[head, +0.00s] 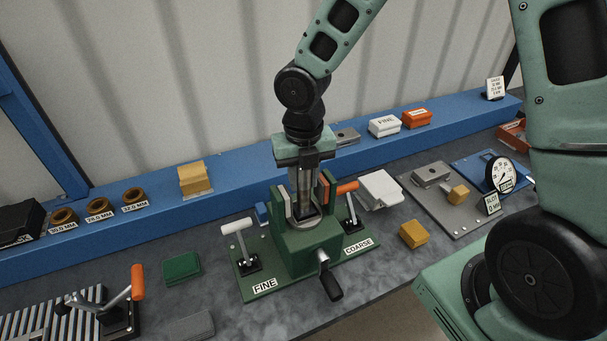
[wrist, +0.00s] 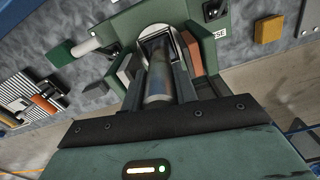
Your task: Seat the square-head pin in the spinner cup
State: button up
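The square-head pin, a grey metal cylinder (wrist: 157,84), stands between the fingers of my gripper (head: 305,190). It looks upright, and the fingers close on its sides. In the wrist view the gripper fingers (wrist: 158,75) point at a pale round rim, the spinner cup (wrist: 169,37), in the middle of the green fixture (head: 306,243). The pin's lower end is over or inside the cup; a dark square shape shows there. The fingers and fixture jaws hide how deep it sits and whether it touches.
The fixture has a white-handled lever (head: 237,227) by the FINE label, an orange-handled lever (head: 347,187) by COARSE, and a black-handled front crank (head: 329,283). A yellow block (head: 413,235) and green block (head: 181,268) lie on the bench. A blue shelf (head: 235,187) runs behind.

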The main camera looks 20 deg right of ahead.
jog(key=shift+o, duration=0.8)
notch_tip(320, 180, up, 12)
jog(key=shift+r, duration=0.1)
jog(key=s+a+f+m, duration=0.1)
jog(key=s+a+m, duration=0.2)
jog(key=s+m, duration=0.7)
jog(key=s+a+f+m, duration=0.1)
jog(key=s+a+m, duration=0.2)
jog(key=s+m, duration=0.7)
jog(key=m, duration=0.6)
jog(key=shift+a+m+y, duration=0.2)
jog(key=shift+m+y, duration=0.1)
jog(key=shift+s, duration=0.1)
